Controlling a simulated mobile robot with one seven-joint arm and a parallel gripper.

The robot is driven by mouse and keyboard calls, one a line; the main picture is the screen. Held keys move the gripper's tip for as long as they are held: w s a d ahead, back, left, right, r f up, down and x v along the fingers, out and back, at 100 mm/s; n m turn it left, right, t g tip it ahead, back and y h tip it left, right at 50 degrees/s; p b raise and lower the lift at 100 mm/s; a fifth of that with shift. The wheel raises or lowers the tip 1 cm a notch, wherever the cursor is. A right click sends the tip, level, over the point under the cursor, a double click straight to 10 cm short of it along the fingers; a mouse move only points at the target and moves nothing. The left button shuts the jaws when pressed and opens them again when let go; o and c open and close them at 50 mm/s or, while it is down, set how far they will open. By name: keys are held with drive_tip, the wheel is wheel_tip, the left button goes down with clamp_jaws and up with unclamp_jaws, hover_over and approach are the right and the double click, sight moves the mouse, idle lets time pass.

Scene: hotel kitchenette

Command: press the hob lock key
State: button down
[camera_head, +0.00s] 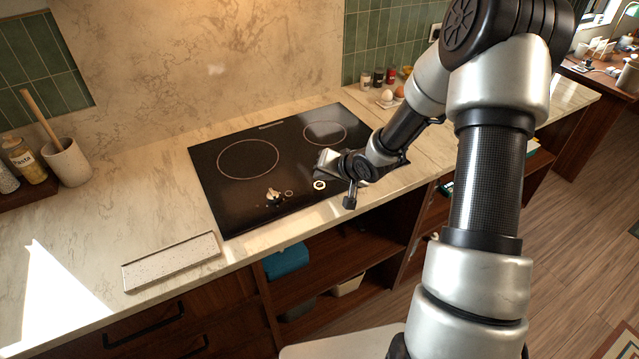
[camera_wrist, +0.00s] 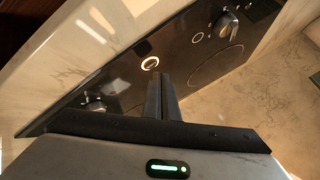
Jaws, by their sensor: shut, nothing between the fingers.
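The black glass hob (camera_head: 235,185) is set in the pale marble worktop. A small white lit ring (camera_head: 319,185) is at the middle of its front control row; it also shows in the wrist view (camera_wrist: 150,63). I cannot read any symbol on it. My gripper (camera_head: 322,169) is over the hob, close to the lit ring. In the wrist view my gripper's fingers (camera_wrist: 160,80) are together and empty, with their tips just below the ring in the picture. The ring is uncovered; I cannot tell the exact gap to the glass.
A control knob (camera_head: 273,196) stands left of the lit ring. A second knob (camera_wrist: 95,105) is on its other side, hidden in the head view. A speckled tray (camera_head: 172,262) lies at the front left. Eggs (camera_head: 387,96) and jars are at the back right. The left worktop has free room.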

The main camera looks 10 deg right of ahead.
wheel_tip(320, 180, up, 6)
drive_tip(key=p, duration=0.5)
idle(2.5)
